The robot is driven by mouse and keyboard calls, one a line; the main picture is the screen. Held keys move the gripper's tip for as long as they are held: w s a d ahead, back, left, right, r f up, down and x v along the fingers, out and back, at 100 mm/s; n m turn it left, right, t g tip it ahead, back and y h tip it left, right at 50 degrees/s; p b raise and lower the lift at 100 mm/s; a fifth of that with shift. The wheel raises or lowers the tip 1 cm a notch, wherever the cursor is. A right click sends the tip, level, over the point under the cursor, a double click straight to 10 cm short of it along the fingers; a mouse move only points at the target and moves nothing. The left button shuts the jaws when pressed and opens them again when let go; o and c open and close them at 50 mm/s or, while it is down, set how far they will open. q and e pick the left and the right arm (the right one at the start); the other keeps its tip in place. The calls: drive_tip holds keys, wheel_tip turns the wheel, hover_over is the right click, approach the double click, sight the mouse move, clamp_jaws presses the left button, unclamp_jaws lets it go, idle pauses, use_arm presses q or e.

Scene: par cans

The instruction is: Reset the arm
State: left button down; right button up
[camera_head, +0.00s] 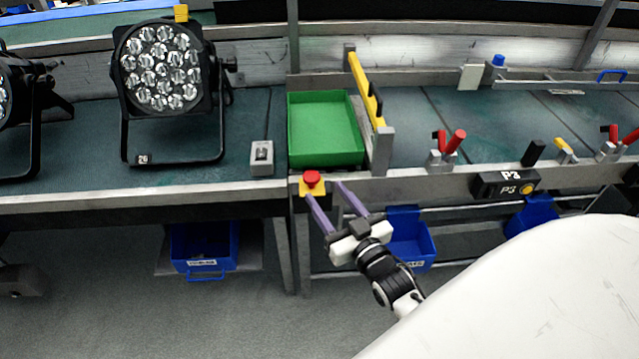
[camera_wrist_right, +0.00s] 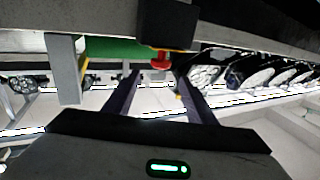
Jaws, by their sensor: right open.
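My right gripper (camera_head: 327,205) is open and empty, with its two purple fingers spread in front of the bench's front edge. A red button (camera_head: 312,178) on a yellow plate sits on that edge, just beyond the fingertips. In the right wrist view the open fingers (camera_wrist_right: 154,85) point forward, and the red button (camera_wrist_right: 161,61) shows just beyond and between them. My left gripper is not in view. Whether the right fingers touch the bench or the button plate cannot be told.
A green tray (camera_head: 324,161) stands on the bench behind the button. A par can lamp (camera_head: 160,66) stands at left, with a second at the left edge. Red-handled clamps (camera_head: 455,140) and a P3 box (camera_head: 506,184) are at right.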

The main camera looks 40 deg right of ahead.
drive_tip(key=shift+s+a, duration=0.1)
drive_tip(key=shift+s, duration=0.6)
drive_tip(key=s+a+f+n+g+y, duration=0.2)
drive_tip(key=s+a+f+g+y, duration=0.1)
drive_tip(key=s+a+f+g, duration=0.2)
drive_tip(key=s+a+f, duration=0.2)
drive_tip(key=a+f, duration=0.2)
drive_tip(key=f, duration=0.2)
drive_tip(key=shift+s+a, duration=0.25)
drive_tip(key=shift+s, duration=0.15)
drive_tip(key=s+a+f+g, duration=0.1)
drive_tip(key=s+a+f, duration=0.1)
drive_tip(key=s, duration=0.1)
drive_tip(key=s+a+f+n+g+y, duration=0.1)
drive_tip(key=s+a+f+g, duration=0.1)
drive_tip(key=s+a, duration=0.1)
drive_tip(key=s+a+f+g+y, duration=0.1)
drive_tip(key=s+a+f, duration=0.1)
drive_tip(key=s, duration=0.2)
drive_tip(key=shift+s+a+f+n, duration=0.2)
drive_tip(key=shift+f+n, duration=0.1)
drive_tip(key=shift+n, duration=0.1)
drive_tip(key=shift+c, duration=0.5)
